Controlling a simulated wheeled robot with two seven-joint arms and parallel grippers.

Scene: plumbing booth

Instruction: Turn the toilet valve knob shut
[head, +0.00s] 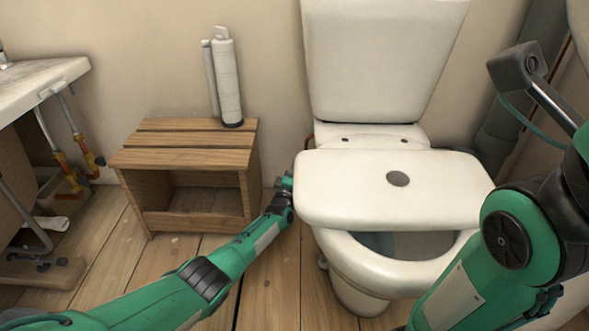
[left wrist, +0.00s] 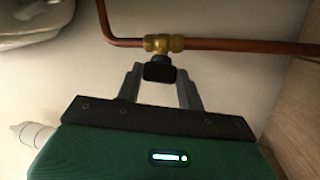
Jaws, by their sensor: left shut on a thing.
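The toilet valve shows in the left wrist view as a brass body (left wrist: 163,43) with a black knob (left wrist: 160,69) below it. My left gripper (left wrist: 159,78) has its two grey fingers on either side of the black knob and is shut on it. In the head view my left gripper (head: 284,187) reaches in beside the left side of the toilet (head: 340,190). The knob and valve are hidden there.
A copper pipe (left wrist: 250,46) runs through the valve along the wall. A wooden box shelf (head: 185,160) with a white cylinder (head: 228,85) on top stands left of the toilet. A sink cabinet (head: 30,190) is at far left. Bare floorboards lie between them.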

